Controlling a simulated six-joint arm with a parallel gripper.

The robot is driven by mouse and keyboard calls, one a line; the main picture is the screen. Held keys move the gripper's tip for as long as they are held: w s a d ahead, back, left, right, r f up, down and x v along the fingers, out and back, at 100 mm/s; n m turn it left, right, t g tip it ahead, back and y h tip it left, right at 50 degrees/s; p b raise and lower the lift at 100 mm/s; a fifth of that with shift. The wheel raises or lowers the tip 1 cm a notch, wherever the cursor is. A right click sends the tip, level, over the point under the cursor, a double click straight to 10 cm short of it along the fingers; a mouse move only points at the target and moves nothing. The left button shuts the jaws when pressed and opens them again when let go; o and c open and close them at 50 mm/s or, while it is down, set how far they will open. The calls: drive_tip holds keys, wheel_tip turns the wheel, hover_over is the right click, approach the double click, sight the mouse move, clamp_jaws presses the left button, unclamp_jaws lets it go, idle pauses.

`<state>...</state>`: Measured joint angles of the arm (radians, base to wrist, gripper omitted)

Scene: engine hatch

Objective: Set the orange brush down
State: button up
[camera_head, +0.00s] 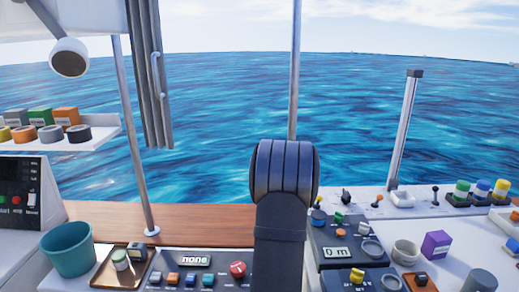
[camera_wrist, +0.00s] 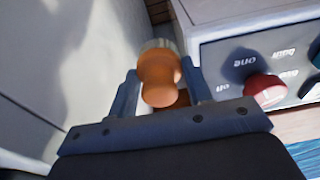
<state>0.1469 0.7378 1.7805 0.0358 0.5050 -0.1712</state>
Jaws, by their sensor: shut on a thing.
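The orange brush (camera_wrist: 160,92) shows in the wrist view, with an orange handle and a paler tan band at its far end. My gripper (camera_wrist: 162,82) is shut on it, one finger on either side of the handle. The brush is close to a panel with a red knob (camera_wrist: 265,88), which lies to its right. I cannot tell whether the brush touches any surface below. In the head view my arm hides the middle of the console, and neither the gripper nor the brush can be made out.
In the head view a teal bucket (camera_head: 67,250) and a brown tray (camera_head: 106,272) with small items stand at the left. A wooden ledge (camera_head: 190,217) runs behind the panel. The right console holds knobs, rings, a purple box (camera_head: 435,244) and cups.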

drive_tip(key=shift+s+f, duration=0.15)
idle(0.8)
wheel_tip(320, 180, up, 28)
drive_tip(key=w+d+r+m, duration=0.1)
drive_tip(key=w+d, duration=0.2)
drive_tip(key=d, duration=0.5)
drive_tip(key=w+d+m, duration=0.1)
drive_tip(key=w+d, duration=0.2)
drive_tip(key=d, duration=0.6)
drive_tip(key=s+d+f+m, duration=0.15)
drive_tip(key=s+d, duration=0.25)
drive_tip(key=d, duration=1.3)
drive_tip(key=s+d+m, duration=0.2)
drive_tip(key=s+d, duration=0.1)
drive_tip(key=d, duration=1.4)
drive_tip(key=shift+n+h, duration=0.25)
drive_tip(key=shift+h, duration=0.15)
drive_tip(key=shift+s+f, duration=0.15)
drive_tip(key=shift+f, duration=3.55)
drive_tip(key=shift+s+f, duration=0.15)
drive_tip(key=shift+f, duration=3.5)
drive_tip(key=shift+f, duration=0.15)
